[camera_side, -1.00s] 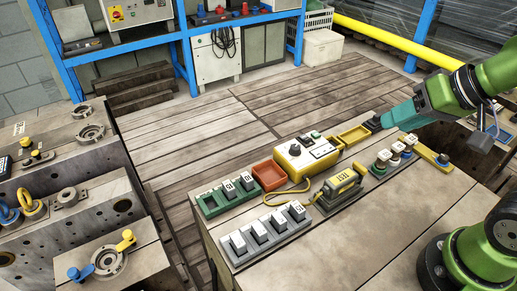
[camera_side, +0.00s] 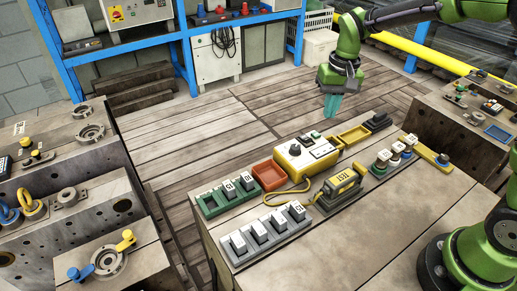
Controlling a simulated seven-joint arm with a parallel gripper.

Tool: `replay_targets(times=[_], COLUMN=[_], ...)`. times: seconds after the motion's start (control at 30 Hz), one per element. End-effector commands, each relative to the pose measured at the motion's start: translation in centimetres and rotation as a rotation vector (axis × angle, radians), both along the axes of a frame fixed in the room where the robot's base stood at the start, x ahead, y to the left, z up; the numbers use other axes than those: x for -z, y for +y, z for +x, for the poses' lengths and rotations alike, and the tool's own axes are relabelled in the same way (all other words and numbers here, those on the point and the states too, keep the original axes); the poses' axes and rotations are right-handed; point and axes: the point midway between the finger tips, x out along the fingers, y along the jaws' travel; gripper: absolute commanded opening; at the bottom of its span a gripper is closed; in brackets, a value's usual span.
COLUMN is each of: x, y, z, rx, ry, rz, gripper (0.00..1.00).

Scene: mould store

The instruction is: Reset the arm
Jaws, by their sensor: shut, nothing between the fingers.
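My gripper (camera_side: 332,106) points down above the far side of the workbench, with its teal fingers together and empty. In the picture it shows just above the yellow control box (camera_side: 306,155) and the yellow tray (camera_side: 353,135), touching neither. My green arm reaches to it from the upper right.
On the bench (camera_side: 362,235) are a green rack (camera_side: 211,203) and a grey rack (camera_side: 239,250) with labelled blocks, a red tray (camera_side: 269,175), a yellow tester (camera_side: 342,184) with a cable, and a row of knobs (camera_side: 382,158). Steel mould blocks (camera_side: 87,180) stand left.

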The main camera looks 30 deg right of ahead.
Motion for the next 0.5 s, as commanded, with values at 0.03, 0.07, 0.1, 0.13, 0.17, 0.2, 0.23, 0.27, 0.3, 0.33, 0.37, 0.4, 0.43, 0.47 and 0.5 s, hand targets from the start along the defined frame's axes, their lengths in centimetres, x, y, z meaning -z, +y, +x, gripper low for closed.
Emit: replay_targets(times=[0.03,0.07,0.1,0.13,0.17,0.2,0.23,0.27,0.3,0.33,0.37,0.4,0.43,0.47,0.5], x=[0.9,1.3,1.7,1.9,2.0,2.0,1.8,1.5,1.1,0.8,0.8,1.0,1.2,1.5,1.9], y=[-0.2,-0.3,-0.4,-0.5,-0.6,-0.7,-0.8,-0.9,-0.9,-1.0,-1.0,-1.0,-1.0,-1.0,-1.0], z=[1.1,1.6,2.3,2.8,3.2,3.7,4.0,4.2,4.4,4.5,4.5,4.3,4.3,4.2,4.2], rx=[0.008,0.015,0.024,0.031,0.037,0.045,0.051,0.057,0.064,0.070,0.075,0.080,0.083,0.085,0.086], ry=[0.024,0.035,0.048,0.055,0.060,0.063,0.062,0.059,0.056,0.054,0.056,0.064,0.069,0.069,0.070], rz=[-0.009,-0.015,-0.022,-0.028,-0.032,-0.038,-0.042,-0.044,-0.046,-0.048,-0.050,-0.050,-0.049,-0.048,-0.048], gripper=[0.00,0.00,0.00,0.00,0.00,0.00,0.00,0.00,0.00,0.00,0.00,0.00,0.00,0.00,0.00])
